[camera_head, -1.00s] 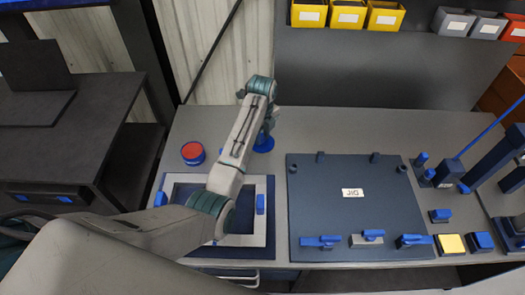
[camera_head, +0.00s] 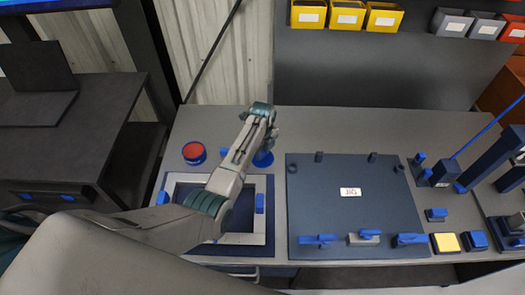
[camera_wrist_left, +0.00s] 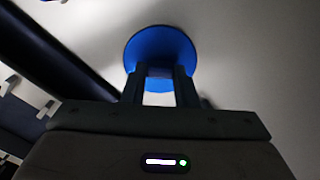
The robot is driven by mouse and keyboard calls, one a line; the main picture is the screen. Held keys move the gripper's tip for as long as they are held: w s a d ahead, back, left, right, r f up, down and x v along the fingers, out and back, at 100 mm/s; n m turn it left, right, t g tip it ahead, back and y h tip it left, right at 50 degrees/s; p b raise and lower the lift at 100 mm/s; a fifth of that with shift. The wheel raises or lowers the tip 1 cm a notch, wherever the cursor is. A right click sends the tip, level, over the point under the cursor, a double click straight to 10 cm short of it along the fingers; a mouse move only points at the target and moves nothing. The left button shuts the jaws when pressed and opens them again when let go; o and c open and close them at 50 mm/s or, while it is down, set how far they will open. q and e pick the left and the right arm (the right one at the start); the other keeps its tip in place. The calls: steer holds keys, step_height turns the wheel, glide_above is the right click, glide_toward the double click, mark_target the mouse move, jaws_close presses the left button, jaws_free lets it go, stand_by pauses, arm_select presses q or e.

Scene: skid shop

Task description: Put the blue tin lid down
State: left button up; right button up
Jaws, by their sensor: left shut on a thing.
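The blue tin lid (camera_wrist_left: 160,38) is a round blue disc between the fingers of my left gripper (camera_wrist_left: 159,78) in the left wrist view. The gripper is shut on it. In the head view the lid (camera_head: 264,159) shows partly beyond the end of my left arm, over the bench between the framed plate and the jig board. My arm hides most of the gripper (camera_head: 262,150) there. I cannot tell whether the lid touches the bench. A round tin (camera_head: 194,153) with a red top and blue side stands to the left. My right gripper is not in view.
A light square frame (camera_head: 260,229) with blue clamps lies in front, under my arm. The dark jig board (camera_head: 330,215) with pegs and blue clamps is to the right. A small blue thing (camera_head: 225,152) shows left of my arm. Bare bench (camera_head: 320,128) lies behind the board.

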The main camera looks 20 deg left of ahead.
mark_target(263, 154)
arm_select(q)
steer(key=o, duration=0.9)
steer(key=shift+o, duration=0.2)
steer(key=shift+f, duration=0.1)
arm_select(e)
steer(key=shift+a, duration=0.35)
arm_select(q)
steer(key=shift+r, duration=0.6)
step_height(263, 154, up, 11)
steer(key=b, duration=0.2)
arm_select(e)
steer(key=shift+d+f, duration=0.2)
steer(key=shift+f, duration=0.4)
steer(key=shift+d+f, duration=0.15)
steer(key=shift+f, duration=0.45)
arm_select(q)
steer(key=shift+r, duration=0.1)
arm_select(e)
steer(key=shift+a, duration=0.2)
